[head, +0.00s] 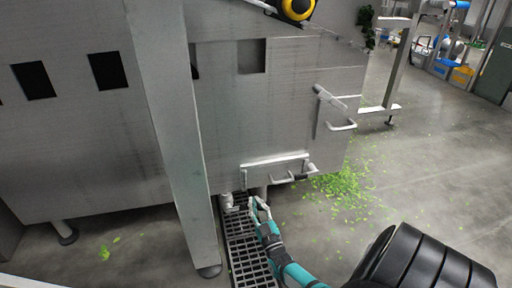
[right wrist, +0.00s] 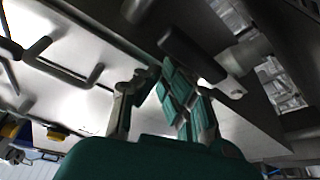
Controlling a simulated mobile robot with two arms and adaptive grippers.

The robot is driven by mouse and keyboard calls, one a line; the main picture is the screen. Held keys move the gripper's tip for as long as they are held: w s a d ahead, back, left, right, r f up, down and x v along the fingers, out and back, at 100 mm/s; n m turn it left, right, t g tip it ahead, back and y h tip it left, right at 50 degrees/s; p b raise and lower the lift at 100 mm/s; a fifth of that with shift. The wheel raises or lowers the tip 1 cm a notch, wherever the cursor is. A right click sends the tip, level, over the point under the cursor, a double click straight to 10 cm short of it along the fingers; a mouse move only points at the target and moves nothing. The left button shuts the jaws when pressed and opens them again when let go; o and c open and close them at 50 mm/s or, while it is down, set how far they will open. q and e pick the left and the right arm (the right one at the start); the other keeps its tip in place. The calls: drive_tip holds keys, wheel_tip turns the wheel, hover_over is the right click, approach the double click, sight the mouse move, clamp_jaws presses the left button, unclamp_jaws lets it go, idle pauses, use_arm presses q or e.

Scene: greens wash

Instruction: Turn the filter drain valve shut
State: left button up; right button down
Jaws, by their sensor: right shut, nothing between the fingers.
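A lever with a dark grip (head: 298,177), which looks like the drain valve's handle, sits low on the front of the steel machine. It also shows large in the right wrist view (right wrist: 190,50), with a bare metal end. Its exact join to the valve body is unclear. My right gripper (head: 257,206) is shut and empty, below the machine's lower edge and to the left of the lever. In the right wrist view its fingertips (right wrist: 156,74) are close together, beside the dark grip; I cannot tell if they touch it. My left gripper is not in view.
The steel machine (head: 100,150) fills the left, with a thick leg (head: 180,150) in front. A white pipe fitting (head: 227,202) hangs over a floor grate (head: 245,250). Bar handles (head: 342,126) stick out at right. Green leaf scraps (head: 342,186) lie on open floor.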

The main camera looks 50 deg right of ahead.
drive_tip(key=shift+s+d+f, duration=0.1)
drive_tip(key=shift+f, duration=0.2)
